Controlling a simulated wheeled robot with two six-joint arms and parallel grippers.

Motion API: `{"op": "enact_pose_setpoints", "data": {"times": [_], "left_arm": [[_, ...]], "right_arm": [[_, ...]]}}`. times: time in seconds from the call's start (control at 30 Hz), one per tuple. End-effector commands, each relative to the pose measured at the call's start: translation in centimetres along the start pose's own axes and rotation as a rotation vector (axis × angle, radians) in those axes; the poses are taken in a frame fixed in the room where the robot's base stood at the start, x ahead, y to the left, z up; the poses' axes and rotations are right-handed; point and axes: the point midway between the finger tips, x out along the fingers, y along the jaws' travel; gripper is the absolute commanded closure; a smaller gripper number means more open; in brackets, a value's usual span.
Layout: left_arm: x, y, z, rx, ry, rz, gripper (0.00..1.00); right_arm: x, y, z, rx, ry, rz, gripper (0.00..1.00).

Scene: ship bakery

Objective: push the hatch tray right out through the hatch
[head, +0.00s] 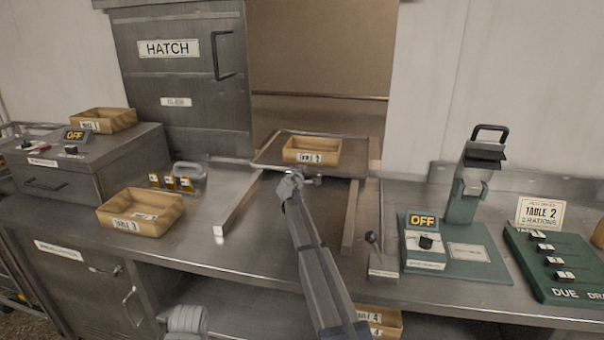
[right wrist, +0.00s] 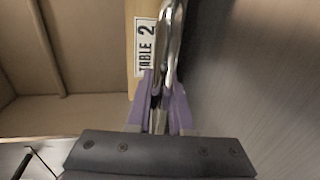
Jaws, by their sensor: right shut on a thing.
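The hatch tray (head: 268,157) is a flat dark metal tray lying in the open hatchway, between two rails. It bears a tan box (head: 312,151) labelled TABLE 2, which also shows in the right wrist view (right wrist: 132,50). My right gripper (head: 297,178) is at the tray's near edge. In the right wrist view its purple fingers (right wrist: 158,105) are shut on the tray's shiny metal bar (right wrist: 174,45). The fingers hide part of the bar. A grey part of my left arm shows at the bottom of the head view; its fingers do not show.
The hatch door (head: 180,85) stands left of the opening. Rails (head: 240,200) (head: 350,215) run along the counter. A TABLE 3 box (head: 135,226) is at left. A small lever (head: 375,255) and a green OFF panel (head: 470,258) are at right.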

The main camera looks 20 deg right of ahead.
Motion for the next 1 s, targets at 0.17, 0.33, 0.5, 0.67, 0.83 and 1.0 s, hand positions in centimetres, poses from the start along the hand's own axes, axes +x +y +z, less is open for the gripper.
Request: {"op": "enact_pose_setpoints", "data": {"times": [0.17,0.33,0.5,0.67,0.83,1.0], "left_arm": [[-0.1,0.0,0.0,0.000,0.000,0.000,1.00],[-0.1,0.0,0.0,0.000,0.000,0.000,1.00],[-0.1,0.0,0.0,0.000,0.000,0.000,1.00],[-0.1,0.0,0.0,0.000,0.000,0.000,1.00],[-0.3,0.0,0.0,0.000,0.000,0.000,1.00],[-0.8,-0.1,0.0,0.000,0.000,0.000,1.00]], "right_arm": [[0.5,0.3,0.0,-0.003,0.002,0.004,1.00],[0.4,0.2,-0.1,-0.002,0.002,0.004,0.61],[0.3,0.2,-0.1,-0.002,0.001,0.003,0.51],[0.2,0.2,0.0,-0.001,0.001,0.002,0.51],[-0.6,0.2,0.0,-0.001,0.002,0.002,0.51],[-2.9,0.2,0.0,-0.001,0.003,0.003,0.51]]}}
